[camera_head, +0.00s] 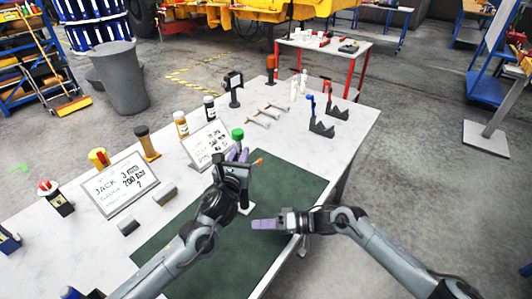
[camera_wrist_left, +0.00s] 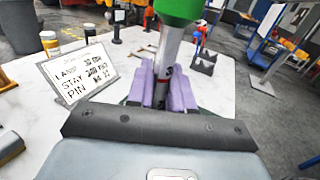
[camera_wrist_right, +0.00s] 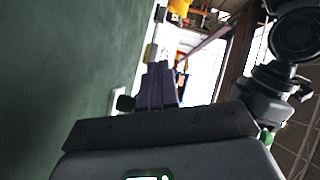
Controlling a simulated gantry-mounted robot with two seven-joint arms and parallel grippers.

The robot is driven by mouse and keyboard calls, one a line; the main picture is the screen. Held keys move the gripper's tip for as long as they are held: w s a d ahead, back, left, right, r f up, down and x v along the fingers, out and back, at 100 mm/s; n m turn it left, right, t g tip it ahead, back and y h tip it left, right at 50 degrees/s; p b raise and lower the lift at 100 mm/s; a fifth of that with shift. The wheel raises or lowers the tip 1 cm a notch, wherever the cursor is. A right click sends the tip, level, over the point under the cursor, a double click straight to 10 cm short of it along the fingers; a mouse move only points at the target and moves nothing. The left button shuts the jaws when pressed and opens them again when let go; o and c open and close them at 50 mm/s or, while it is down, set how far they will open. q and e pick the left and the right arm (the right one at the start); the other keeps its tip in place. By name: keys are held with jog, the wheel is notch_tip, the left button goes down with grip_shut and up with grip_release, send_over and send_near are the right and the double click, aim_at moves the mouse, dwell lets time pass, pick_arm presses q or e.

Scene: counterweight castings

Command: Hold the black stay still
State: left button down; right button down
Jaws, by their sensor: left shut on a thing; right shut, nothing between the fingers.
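My left gripper (camera_head: 240,153) is above the green mat (camera_head: 295,178). Its purple fingers, seen in the left wrist view (camera_wrist_left: 162,90), are shut on a grey rod (camera_wrist_left: 170,48) with a green cap (camera_wrist_left: 180,8); the rod looks dark lower down, where the fingers partly hide it. I cannot tell whether this is the black stay. My right gripper (camera_head: 258,224) is shut and empty, low over the mat, below and apart from the left one. A small black knob (camera_wrist_right: 125,103) shows beside the right fingers in the right wrist view, near a white piece.
A sign board (camera_head: 122,184) and a second board (camera_head: 207,143) stand left of the mat with several bottles behind. A black post stand (camera_head: 233,90) and black notched brackets (camera_head: 322,130) stand farther back. The mat's near part is clear.

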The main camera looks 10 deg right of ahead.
jog(key=shift+w+a+n+g+h, duration=0.1)
jog(key=shift+w+n+g+h, duration=0.1)
jog(key=shift+n+g+h, duration=0.35)
jog(key=w+d+r+n+h, duration=0.25)
jog(key=w+d+r, duration=0.3)
jog(key=r, duration=0.35)
jog(key=w+d+r+n+h, duration=0.2)
jog(key=w+d+r+h, duration=0.3)
jog(key=r, duration=0.3)
notch_tip(320, 180, up, 9)
jog(key=w+t+y, duration=0.1)
jog(key=t, duration=0.1)
jog(key=shift+w+d+r+n, duration=0.2)
jog(key=shift+w+n, duration=0.05)
jog(key=shift+n, duration=0.05)
send_over(255, 165)
jog(key=w+d, duration=0.3)
jog(key=d, duration=0.1)
notch_tip(255, 165, down, 8)
jog(key=shift+s+a+f, duration=0.1)
jog(key=shift+s+f, duration=0.15)
jog(key=shift+f, duration=0.45)
jog(key=shift+s+a+f, duration=0.1)
jog(key=shift+s+f, duration=0.1)
jog(key=shift+f, duration=0.5)
